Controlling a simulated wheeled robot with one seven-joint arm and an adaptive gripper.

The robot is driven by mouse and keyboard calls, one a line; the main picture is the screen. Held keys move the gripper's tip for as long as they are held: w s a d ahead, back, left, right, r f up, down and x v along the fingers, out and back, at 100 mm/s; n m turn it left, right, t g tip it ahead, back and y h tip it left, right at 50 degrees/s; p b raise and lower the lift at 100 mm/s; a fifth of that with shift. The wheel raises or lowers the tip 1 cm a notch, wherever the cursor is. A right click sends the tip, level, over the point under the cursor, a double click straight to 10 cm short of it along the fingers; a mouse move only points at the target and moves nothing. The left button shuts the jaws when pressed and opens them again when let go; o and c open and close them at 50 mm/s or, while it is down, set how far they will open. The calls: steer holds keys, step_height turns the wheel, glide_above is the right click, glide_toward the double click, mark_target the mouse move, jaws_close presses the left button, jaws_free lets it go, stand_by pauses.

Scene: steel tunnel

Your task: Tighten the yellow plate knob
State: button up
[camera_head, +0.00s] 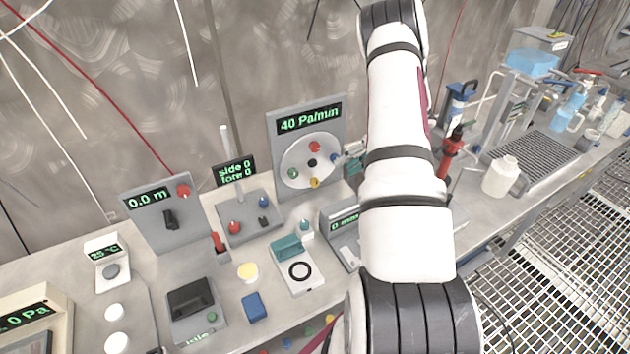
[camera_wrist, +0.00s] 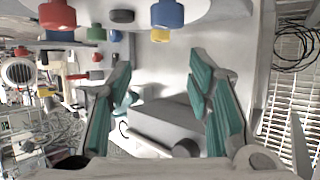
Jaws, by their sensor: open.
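The yellow plate knob (camera_head: 314,183) sits at the bottom of a round white plate (camera_head: 299,155) on an upright grey panel reading "40 Pa/min". Red, blue and green knobs and a dark centre piece share the plate. In the wrist view the yellow knob (camera_wrist: 160,35) shows at the top, partly hidden by the blue knob (camera_wrist: 168,13). My gripper (camera_wrist: 161,62) is open, its teal fingers apart with nothing between them. In the head view its teal part (camera_head: 352,168) shows right of the plate, mostly hidden by my arm.
Left of the panel stand the "side/torw" device (camera_head: 250,215) and the "0.0 m" panel (camera_head: 160,220). A teal-topped device (camera_head: 298,268) stands in front.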

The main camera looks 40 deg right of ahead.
mark_target(317, 184)
steer(key=p+x, duration=0.1)
steer(key=x, duration=1)
steer(key=shift+w+a+f, duration=0.1)
steer(key=shift+w+f, duration=0.1)
steer(key=shift+f, duration=0.05)
jaws_close()
